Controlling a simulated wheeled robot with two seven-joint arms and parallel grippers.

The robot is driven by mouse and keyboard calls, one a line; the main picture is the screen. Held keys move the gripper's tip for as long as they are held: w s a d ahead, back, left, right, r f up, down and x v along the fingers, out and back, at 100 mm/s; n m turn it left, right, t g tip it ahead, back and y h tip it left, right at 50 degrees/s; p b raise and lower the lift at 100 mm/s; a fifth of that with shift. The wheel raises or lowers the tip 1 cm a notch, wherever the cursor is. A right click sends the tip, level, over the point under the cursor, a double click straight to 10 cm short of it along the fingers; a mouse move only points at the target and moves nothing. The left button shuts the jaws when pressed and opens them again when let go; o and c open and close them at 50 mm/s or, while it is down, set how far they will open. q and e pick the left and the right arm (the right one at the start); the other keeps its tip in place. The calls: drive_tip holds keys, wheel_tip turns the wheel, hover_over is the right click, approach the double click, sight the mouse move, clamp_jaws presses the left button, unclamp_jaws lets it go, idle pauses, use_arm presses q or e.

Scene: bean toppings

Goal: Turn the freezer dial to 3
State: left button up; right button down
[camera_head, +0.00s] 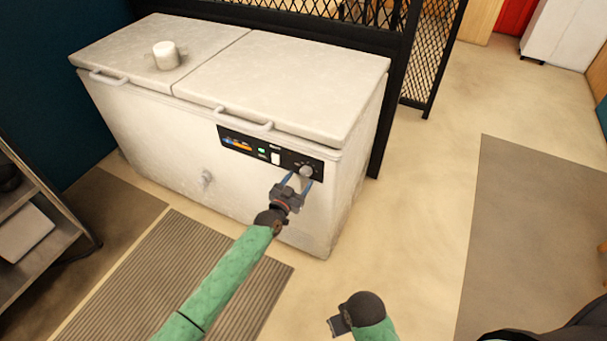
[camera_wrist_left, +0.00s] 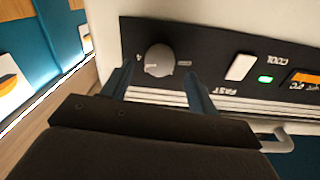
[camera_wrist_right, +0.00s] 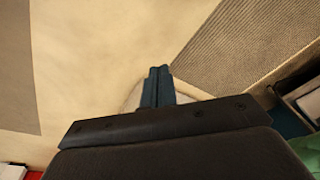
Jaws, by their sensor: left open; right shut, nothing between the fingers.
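The white chest freezer (camera_head: 265,175) stands against the back, with a black control panel (camera_head: 236,142) on its front. The round grey dial (camera_head: 306,171) is at the panel's right end. In the left wrist view the dial (camera_wrist_left: 159,60) shows just beyond the fingertips, with small marks beside it; its exact setting is too small to read. My left gripper (camera_head: 298,182) is open, with its two blue fingers at either side below the dial; I cannot tell whether they touch it. My right gripper (camera_wrist_right: 157,86) is shut and empty, low over the floor.
The panel also has a white switch (camera_wrist_left: 240,67) and a green light (camera_wrist_left: 265,79). A white cup-like object (camera_head: 165,55) stands on the freezer's left lid. A ribbed mat (camera_head: 165,280) lies in front. A metal shelf (camera_head: 40,235) is at left.

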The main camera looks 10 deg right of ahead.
sight(304, 174)
use_arm(q)
drive_tip(key=x, duration=0.3)
drive_tip(key=shift+w+d, duration=0.25)
drive_tip(key=shift+w, duration=0.05)
use_arm(e)
wheel_tip(304, 174, down, 3)
drive_tip(key=shift+r, duration=0.2)
use_arm(q)
drive_tip(key=c, duration=1)
use_arm(e)
drive_tip(key=shift+w+r, duration=0.1)
